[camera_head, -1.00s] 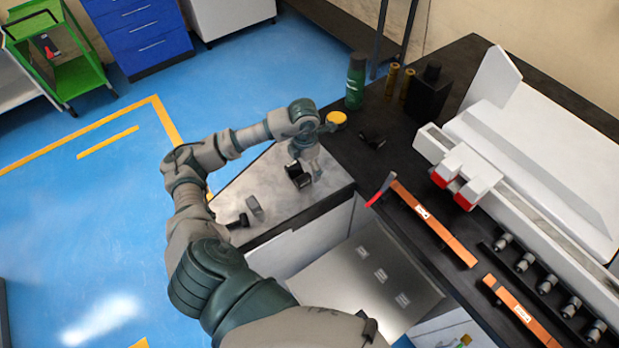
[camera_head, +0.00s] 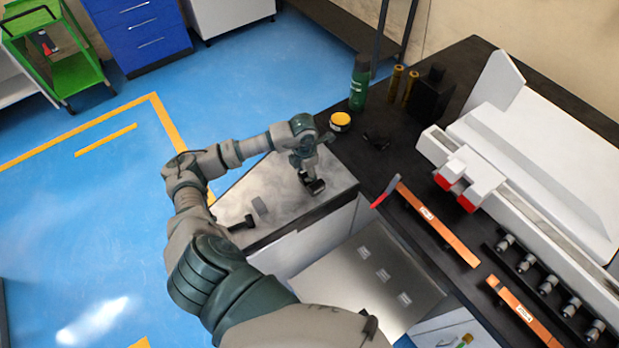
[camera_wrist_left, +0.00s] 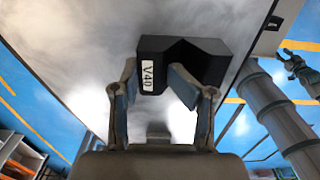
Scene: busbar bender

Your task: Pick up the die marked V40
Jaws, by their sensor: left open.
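The die marked V40 (camera_wrist_left: 185,60) is a black block with a V-shaped notch and a white V40 label, on a grey metal tabletop (camera_wrist_left: 105,60). In the head view the die (camera_head: 315,187) sits near the right part of the grey tabletop (camera_head: 285,198), partly covered by my left gripper (camera_head: 307,176). In the left wrist view my left gripper (camera_wrist_left: 158,90) is open, its fingertips at the die's near side, one by the label and one at the notch. I cannot tell whether they touch it.
A yellow-lidded tin (camera_head: 340,121) and a green bottle (camera_head: 359,84) stand on the black bench behind. A red-handled tool (camera_head: 385,191) lies to the right.

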